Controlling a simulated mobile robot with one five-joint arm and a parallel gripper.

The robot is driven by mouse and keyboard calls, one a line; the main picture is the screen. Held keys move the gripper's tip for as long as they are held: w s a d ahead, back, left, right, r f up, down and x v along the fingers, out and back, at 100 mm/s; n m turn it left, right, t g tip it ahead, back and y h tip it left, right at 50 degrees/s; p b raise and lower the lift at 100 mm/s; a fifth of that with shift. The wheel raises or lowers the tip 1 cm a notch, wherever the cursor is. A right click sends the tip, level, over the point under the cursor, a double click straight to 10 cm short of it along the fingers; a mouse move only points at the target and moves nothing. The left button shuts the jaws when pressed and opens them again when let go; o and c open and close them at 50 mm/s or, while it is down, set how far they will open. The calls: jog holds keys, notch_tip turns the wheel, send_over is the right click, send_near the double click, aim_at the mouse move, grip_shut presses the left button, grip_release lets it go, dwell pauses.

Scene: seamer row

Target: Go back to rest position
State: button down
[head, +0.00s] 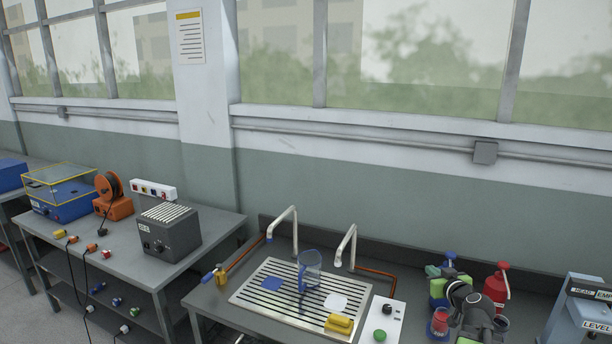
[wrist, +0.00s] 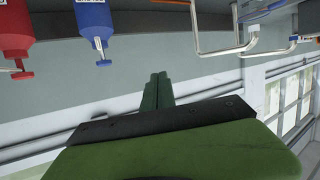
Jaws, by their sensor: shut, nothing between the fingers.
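My gripper (wrist: 158,78) shows in the wrist view, its two green fingers together with nothing between them. It points toward the grey-green wall and touches nothing that I can see. In the wrist view a red bottle (wrist: 15,35) and a blue bottle (wrist: 94,22) hang upside down at the upper left, apart from the fingers. In the head view the red bottle (head: 497,284) stands at the right of the bench, beside a dark grey jointed shape that looks like my arm. The fingers are hard to make out there.
A control box (head: 382,322) and a grey machine (head: 583,312) stand to the right. The left table carries a black box (head: 170,233).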

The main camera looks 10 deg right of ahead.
jog(key=w+a+f+n+g+y, duration=0.1)
jog(key=a+f+n+g+y, duration=0.15)
jog(key=a, duration=0.85)
jog(key=w+a+f+n+g+y, duration=0.1)
jog(key=a+f+n+y, duration=0.15)
jog(key=a, duration=0.95)
jog(key=w+a+f+n+g+y, duration=0.15)
jog(key=a+f, duration=0.25)
jog(key=a, duration=0.7)
jog(key=s+a+f+g, duration=0.5)
jog(key=s+a, duration=0.1)
jog(key=a, duration=0.1)
jog(key=s+d+f+m+g+h, duration=0.2)
jog(key=s+d+m+g+h, duration=0.2)
jog(key=s, duration=0.5)
jog(key=shift+d+f+m, duration=0.4)
jog(key=shift+d+m, duration=0.35)
jog(key=shift+m, duration=0.1)
